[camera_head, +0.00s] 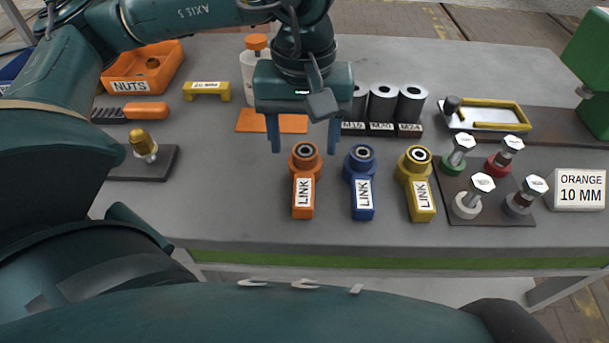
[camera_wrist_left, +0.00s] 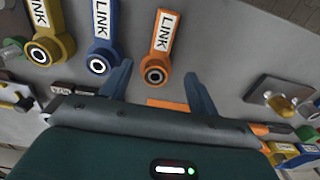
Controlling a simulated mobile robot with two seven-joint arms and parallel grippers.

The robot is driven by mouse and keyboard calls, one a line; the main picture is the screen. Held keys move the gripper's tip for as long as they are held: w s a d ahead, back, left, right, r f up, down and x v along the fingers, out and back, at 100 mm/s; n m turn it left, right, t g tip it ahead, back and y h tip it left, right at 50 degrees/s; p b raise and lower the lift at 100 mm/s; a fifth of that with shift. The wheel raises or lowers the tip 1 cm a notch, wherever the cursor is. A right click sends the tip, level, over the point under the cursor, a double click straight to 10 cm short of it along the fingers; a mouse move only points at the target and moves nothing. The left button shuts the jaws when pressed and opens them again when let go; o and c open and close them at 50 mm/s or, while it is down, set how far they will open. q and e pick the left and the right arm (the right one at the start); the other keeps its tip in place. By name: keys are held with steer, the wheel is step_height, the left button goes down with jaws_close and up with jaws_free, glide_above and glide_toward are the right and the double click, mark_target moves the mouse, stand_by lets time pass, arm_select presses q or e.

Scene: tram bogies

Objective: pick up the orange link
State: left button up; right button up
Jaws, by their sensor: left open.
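The orange link (camera_head: 303,181) lies on the grey table, with its round ringed end toward the back and its labelled bar toward the front edge. My left gripper (camera_head: 305,148) is open and points down near the ringed end. In the left wrist view the orange link (camera_wrist_left: 162,45) shows between the two fingers of my left gripper (camera_wrist_left: 158,82), a little beyond the tips. The fingers appear apart from it. The blue link (camera_head: 362,183) and the yellow link (camera_head: 419,184) lie to its right. My right gripper is not in view.
A plate with several bolts (camera_head: 480,185) and a sign reading ORANGE 10 MM (camera_head: 577,190) stand at the right. A bare strip of table (camera_head: 235,205) lies left of the orange link.

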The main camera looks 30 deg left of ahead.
mark_target(305, 173)
arm_select(q)
step_height(305, 173, down, 7)
steer(key=shift+w+f, duration=0.1)
steer(key=shift+f, duration=0.05)
stand_by(0.4)
steer(key=shift+c, duration=0.3)
jaws_close()
